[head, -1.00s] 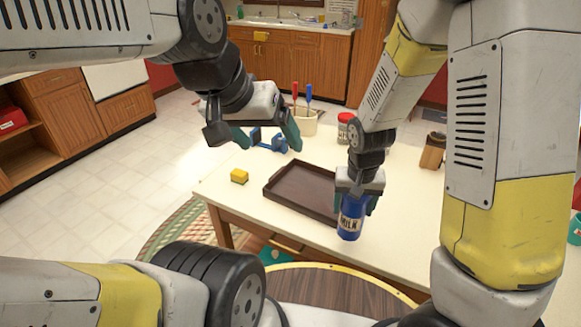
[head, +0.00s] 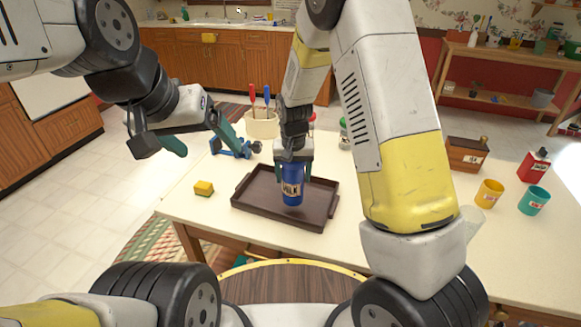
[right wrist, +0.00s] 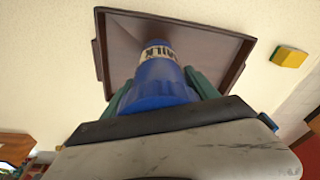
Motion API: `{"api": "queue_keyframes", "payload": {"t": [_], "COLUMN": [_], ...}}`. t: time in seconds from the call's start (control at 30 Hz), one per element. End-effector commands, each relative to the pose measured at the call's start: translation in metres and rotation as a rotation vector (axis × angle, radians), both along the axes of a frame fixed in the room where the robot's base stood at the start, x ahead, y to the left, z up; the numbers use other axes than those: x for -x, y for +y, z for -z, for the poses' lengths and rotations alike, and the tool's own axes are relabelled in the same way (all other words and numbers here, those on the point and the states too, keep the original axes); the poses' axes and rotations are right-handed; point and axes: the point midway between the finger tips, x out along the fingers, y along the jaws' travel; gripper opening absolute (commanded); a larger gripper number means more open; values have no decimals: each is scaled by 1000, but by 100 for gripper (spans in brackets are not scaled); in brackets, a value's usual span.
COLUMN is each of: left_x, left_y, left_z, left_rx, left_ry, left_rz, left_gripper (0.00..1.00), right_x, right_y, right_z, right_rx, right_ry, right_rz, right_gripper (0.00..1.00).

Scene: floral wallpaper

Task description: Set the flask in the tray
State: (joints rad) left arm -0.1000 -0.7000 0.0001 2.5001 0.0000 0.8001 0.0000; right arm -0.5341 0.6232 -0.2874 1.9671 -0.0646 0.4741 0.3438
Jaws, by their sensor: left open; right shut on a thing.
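The flask is a blue cylinder with a white "MILK" label (head: 292,188); it also shows in the right wrist view (right wrist: 155,83). My right gripper (head: 293,164) is shut on its upper part and holds it upright over the dark brown tray (head: 257,208). In the right wrist view the tray (right wrist: 205,40) lies beyond the flask. I cannot tell whether the flask's base touches the tray floor. My left gripper (head: 200,140) is open and empty above the table's far left part.
A yellow sponge (head: 204,188) lies left of the tray. A blue object (head: 233,148) and a cream holder with screwdrivers (head: 262,124) stand behind it.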

Motion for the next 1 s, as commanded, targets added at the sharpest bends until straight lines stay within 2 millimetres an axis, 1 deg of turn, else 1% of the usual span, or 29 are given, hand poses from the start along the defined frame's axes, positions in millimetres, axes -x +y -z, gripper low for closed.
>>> {"api": "queue_keyframes", "payload": {"t": [0.23,0.4,0.47,0.83,0.87,0.93,0.97,1.0], "left_x": [0,0,0,0,0,0,0,0], "left_y": [0,0,0,0,0,0,0,0], "left_z": [0,0,0,0,0,0,0,0], "left_rx": [0,0,0,0,0,0,0,0], "left_ry": [0,0,0,0,0,0,0,0], "left_rz": [0,0,0,0,0,0,0,0], "left_gripper": [84,84,84,84,84,84,84,84], "right_x": [-18,-15,-15,-15,-15,-15,-15,-15], "right_y": [5,5,5,5,5,5,5,5], "right_z": [2,30,35,39,40,39,39,39], "right_rx": [-1,1,0,0,0,0,0,0], "right_ry": [-1,3,1,0,1,1,1,1], "right_rz": [0,1,1,0,1,1,1,0], "right_gripper": [1,1,1,1,72,86,89,89]}}
